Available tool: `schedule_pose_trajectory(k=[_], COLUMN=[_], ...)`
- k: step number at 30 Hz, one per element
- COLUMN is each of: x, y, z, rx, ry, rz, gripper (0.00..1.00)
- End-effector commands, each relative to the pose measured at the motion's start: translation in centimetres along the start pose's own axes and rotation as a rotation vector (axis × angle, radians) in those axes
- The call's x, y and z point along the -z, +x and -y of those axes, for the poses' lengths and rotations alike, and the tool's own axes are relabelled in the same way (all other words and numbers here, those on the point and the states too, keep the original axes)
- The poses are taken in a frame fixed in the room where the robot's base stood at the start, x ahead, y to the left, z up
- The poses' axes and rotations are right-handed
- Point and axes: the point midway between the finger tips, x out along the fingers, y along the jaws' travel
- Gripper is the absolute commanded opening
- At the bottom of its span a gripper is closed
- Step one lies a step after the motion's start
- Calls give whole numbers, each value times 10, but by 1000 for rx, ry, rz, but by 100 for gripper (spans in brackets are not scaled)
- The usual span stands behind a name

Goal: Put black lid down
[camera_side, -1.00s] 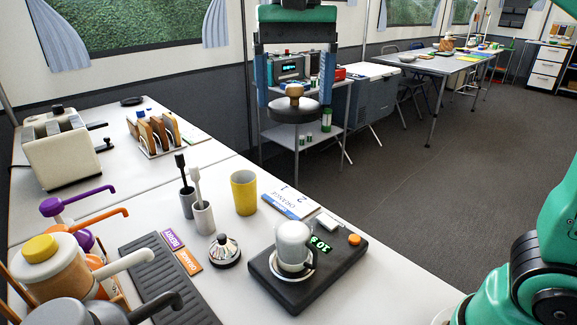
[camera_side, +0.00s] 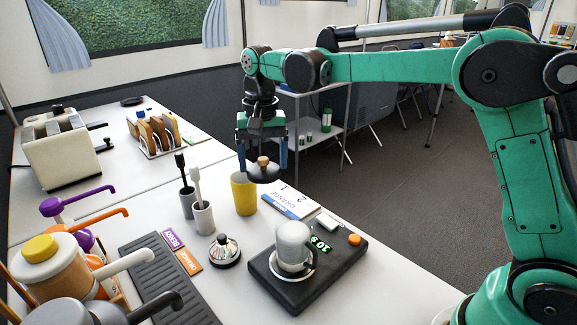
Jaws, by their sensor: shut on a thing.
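The black lid (camera_side: 264,174) is a dark round disc with a tan knob on top. My gripper (camera_side: 262,160) is shut on the lid and holds it level above the table, in front of the far table edge as seen here. In the picture the lid overlaps the right rim of the yellow cup (camera_side: 243,195); I cannot tell if they touch. The white table (camera_side: 365,292) below has bare surface near its right side.
A black scale (camera_side: 335,262) with a white container (camera_side: 293,243) stands in front. A silver lid-like dome (camera_side: 224,249) sits left of it. Grey cups (camera_side: 203,218) with brushes, a drip tray (camera_side: 160,275) and pump bottles (camera_side: 65,260) crowd the left.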

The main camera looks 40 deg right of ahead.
Motion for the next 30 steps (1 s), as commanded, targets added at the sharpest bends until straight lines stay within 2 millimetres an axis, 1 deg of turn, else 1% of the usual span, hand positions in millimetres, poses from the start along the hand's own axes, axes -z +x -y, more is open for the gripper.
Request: schedule_pose_trajectory(k=[1, 6, 10, 12, 16, 22, 25, 30], x=[0, 0, 0, 0, 0, 0, -1, -1], y=[15, 61, 88, 97, 108, 136, 141, 141], z=[0, 0, 0, 0, 0, 0, 0, 0], rx=[0, 0, 0, 0, 0, 0, 0, 0], ry=[0, 0, 0, 0, 0, 0, 0, 0], rz=[0, 0, 0, 0, 0, 0, 0, 0], gripper=[30, 30, 30, 30, 30, 30, 30, 30])
